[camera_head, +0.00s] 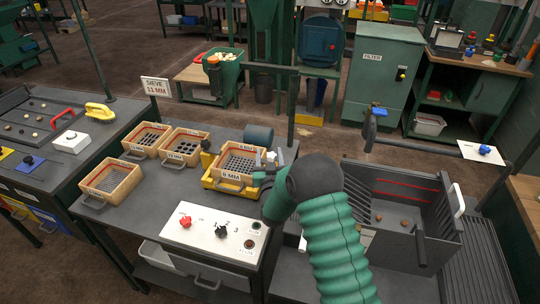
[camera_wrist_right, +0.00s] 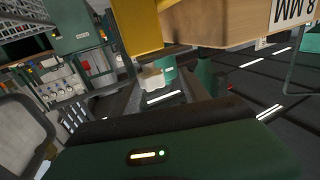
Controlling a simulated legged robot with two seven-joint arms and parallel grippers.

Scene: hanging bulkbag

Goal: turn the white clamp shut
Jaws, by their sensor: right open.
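The wooden sieve (camera_head: 238,163) marked 8 MM sits in a yellow frame (camera_head: 227,187) on the dark bench. A small white piece (camera_head: 271,157), which looks like the white clamp, shows at the sieve's right side. A pale block (camera_wrist_right: 152,78) in the right wrist view may be the same clamp; I cannot tell how far it is turned. My right gripper (camera_head: 264,177) is open at the right edge of the frame, close to the white piece. Contact cannot be made out, and my own wrist hides part of this area. My left gripper is not in view.
Three more wooden sieves, one of them at the front left (camera_head: 110,180), stand left of the frame. A white control panel (camera_head: 214,233) with red and black knobs lies in front. A dark motor drum (camera_head: 258,136) is behind. A grey bin (camera_head: 400,195) stands to the right.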

